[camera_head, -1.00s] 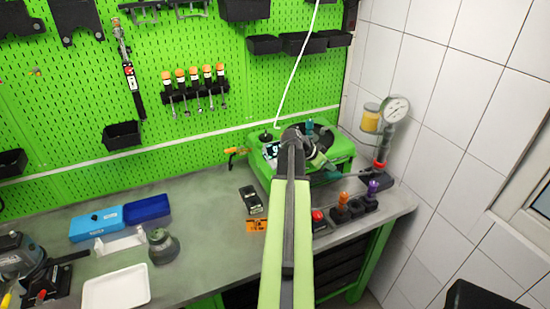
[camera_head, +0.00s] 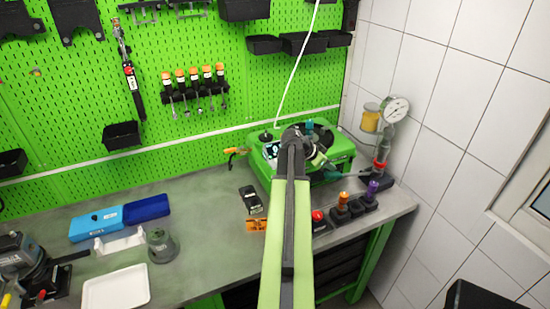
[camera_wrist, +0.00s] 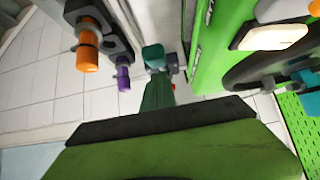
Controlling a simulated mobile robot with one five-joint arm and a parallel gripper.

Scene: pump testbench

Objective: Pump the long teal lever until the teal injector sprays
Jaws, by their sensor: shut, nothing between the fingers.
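The long teal lever (camera_head: 332,174) slants at the right front of the green tester, leading towards the gauge pump. My gripper (camera_head: 320,160) is shut and empty beside the lever's near end; whether it touches is unclear. In the wrist view, a dark teal tapered piece (camera_wrist: 157,95) that looks like the lever lies just ahead of my gripper. The teal injector (camera_head: 310,126) stands on top of the tester. A teal part shows at the right edge of the wrist view (camera_wrist: 302,80). No spray is visible. My arm hides part of the tester.
The pump's round gauge (camera_head: 396,109) stands by the tiled wall. Orange (camera_head: 343,199) and purple (camera_head: 373,187) injectors stand in a dark rack at the bench's right front. The green tester (camera_head: 258,163) is close behind my gripper. A black meter (camera_head: 250,199) lies left of my arm.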

